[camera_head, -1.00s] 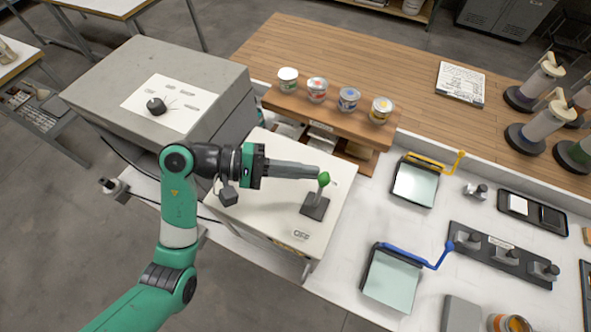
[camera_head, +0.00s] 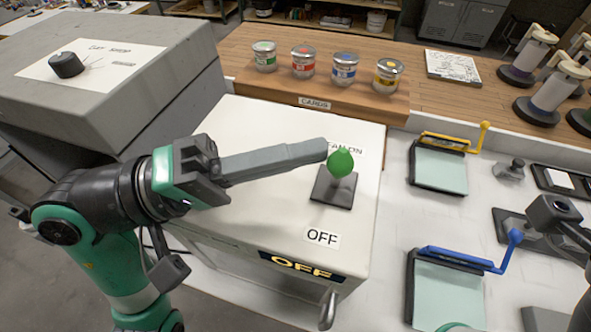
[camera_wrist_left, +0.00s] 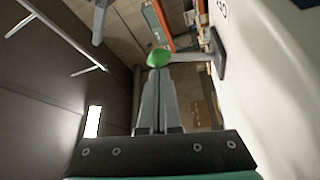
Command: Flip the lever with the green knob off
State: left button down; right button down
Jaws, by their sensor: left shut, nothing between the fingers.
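The lever's green knob (camera_head: 341,163) stands above its dark base plate (camera_head: 333,190) on the white cabinet top. The stem is mostly hidden behind the knob in the head view. My left gripper (camera_head: 322,150) is shut and empty, its fingertips right beside the knob on its left and slightly far side; I cannot tell if they touch. In the left wrist view the green knob (camera_wrist_left: 158,58) sits just past the shut fingertips (camera_wrist_left: 158,76). A partly covered label ending in ON lies beyond the lever, and an OFF label (camera_head: 322,238) lies on the near side. My right gripper is not in view.
A grey box with a black dial (camera_head: 67,65) stands at the left. A wooden shelf with several paint cans (camera_head: 303,62) is behind the cabinet. Trays with a yellow handle (camera_head: 484,135) and a blue handle (camera_head: 455,258) are at the right.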

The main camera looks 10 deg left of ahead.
pick_arm(q)
jog(key=shift+d+p, duration=0.1)
jog(key=shift+p, duration=0.25)
jog(key=shift+w+a+r, duration=0.1)
jog(key=shift+w+a, duration=0.15)
jog(key=w+a, duration=0.2)
jog(key=a, duration=0.1)
jog(key=shift+w+a+r, duration=0.2)
jog(key=shift+w+r, duration=0.1)
jog(key=shift+r, duration=0.05)
jog(key=v, duration=0.8)
jog(key=shift+s+a+f, duration=0.1)
jog(key=shift+s+f, duration=0.1)
jog(key=shift+s, duration=0.05)
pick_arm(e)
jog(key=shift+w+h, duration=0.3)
